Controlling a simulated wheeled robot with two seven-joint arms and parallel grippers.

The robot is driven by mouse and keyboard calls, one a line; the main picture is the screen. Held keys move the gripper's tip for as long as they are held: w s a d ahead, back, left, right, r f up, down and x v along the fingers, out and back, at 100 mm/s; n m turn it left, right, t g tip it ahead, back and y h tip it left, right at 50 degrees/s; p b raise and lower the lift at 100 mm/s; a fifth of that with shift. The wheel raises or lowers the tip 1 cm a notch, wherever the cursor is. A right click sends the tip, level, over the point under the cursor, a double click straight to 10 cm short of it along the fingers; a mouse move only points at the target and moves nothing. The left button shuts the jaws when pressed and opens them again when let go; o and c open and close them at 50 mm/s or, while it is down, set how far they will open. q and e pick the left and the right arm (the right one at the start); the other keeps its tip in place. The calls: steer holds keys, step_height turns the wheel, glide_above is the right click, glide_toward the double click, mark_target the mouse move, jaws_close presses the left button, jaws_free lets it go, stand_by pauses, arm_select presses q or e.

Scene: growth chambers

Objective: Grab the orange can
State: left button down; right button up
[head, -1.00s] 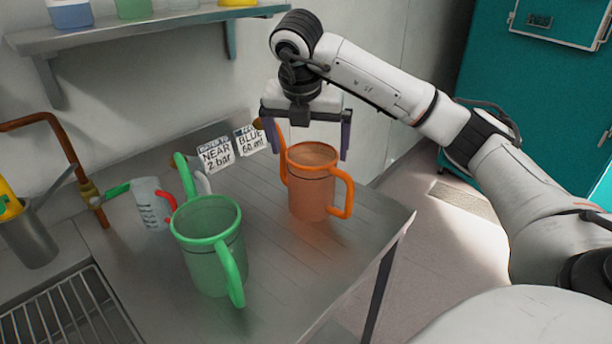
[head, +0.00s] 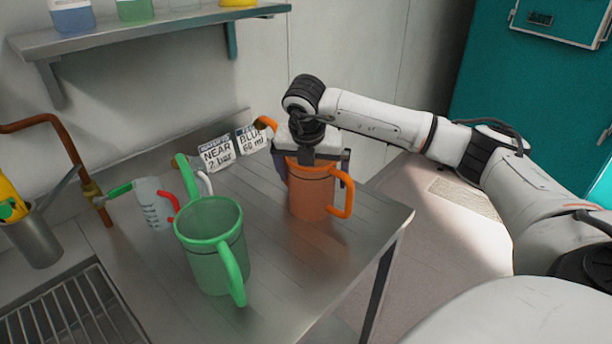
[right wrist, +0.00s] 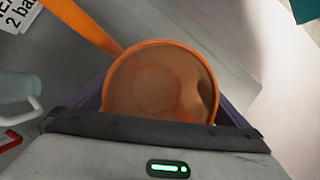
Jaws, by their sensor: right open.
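The orange can (head: 312,197) stands upright on the metal counter, with an orange handle at its right and an orange spout rising at its back left. My right gripper (head: 314,168) is directly above it, pointing down and open, with its body close over the rim. In the right wrist view, the can's round opening (right wrist: 160,84) lies between the dark purple fingers, one at each side. I cannot tell whether either finger touches the wall. My left gripper is not in view.
A green can (head: 212,262) stands on the counter (head: 285,290) to the left, near a clear measuring jug (head: 152,204) with a red handle. Two label cards (head: 217,153) stand behind. A wall shelf (head: 150,32) holds containers. The counter's right edge is close to the orange can.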

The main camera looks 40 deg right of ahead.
steer(key=shift+c, duration=0.4)
steer(key=c, duration=1.1)
steer(key=shift+r, duration=0.15)
